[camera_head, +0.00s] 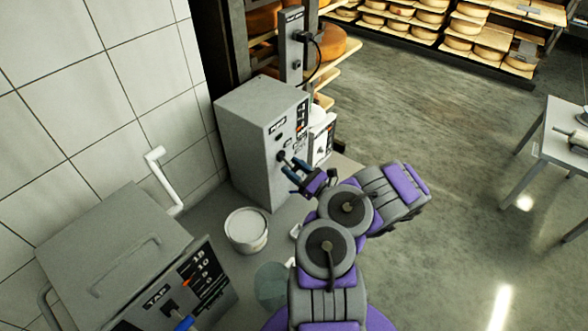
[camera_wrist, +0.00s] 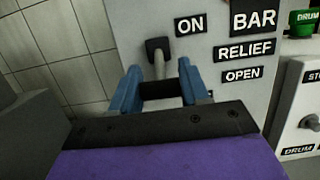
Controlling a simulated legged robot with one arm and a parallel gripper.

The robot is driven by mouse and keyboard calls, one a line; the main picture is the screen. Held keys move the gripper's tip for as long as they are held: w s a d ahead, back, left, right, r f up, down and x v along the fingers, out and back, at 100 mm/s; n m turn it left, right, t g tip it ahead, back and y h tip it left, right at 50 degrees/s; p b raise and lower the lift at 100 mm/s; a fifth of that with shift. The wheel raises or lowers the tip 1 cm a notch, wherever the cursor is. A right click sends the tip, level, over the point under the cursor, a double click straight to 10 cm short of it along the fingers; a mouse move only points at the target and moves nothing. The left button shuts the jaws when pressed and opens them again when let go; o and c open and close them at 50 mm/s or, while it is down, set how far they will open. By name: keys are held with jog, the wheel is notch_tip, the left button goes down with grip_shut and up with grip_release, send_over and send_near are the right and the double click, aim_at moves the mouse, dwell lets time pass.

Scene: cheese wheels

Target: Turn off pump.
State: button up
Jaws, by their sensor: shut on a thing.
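The pump box (camera_head: 247,133) is a grey cabinet against the tiled wall in the head view, with dark labels and controls on its front. In the wrist view its front panel (camera_wrist: 220,80) shows a lever (camera_wrist: 158,52) with a dark pivot and a pale stem pointing down. An "ON" label (camera_wrist: 190,24) sits to the upper right of the lever. My gripper (camera_wrist: 159,70) has blue fingers on both sides of the stem and is shut on it; the stem's lower end is partly hidden. In the head view my gripper (camera_head: 291,165) reaches the panel's front.
A white control box (camera_wrist: 298,105) is right of the panel. Cheese shelves (camera_head: 440,30) line the back; a table (camera_head: 560,140) stands right. The middle floor is clear.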

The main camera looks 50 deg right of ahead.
jog(key=shift+s+f, duration=0.1)
jog(key=shift+f, duration=0.1)
jog(key=o, duration=1)
jog(key=shift+d, duration=0.15)
jog(key=shift+c, duration=0.2)
jog(key=p+v, duration=0.3)
jog(key=v, duration=1.4)
jog(key=shift+s+p, duration=0.25)
jog(key=shift+p, duration=0.05)
jog(key=shift+w+r, duration=0.1)
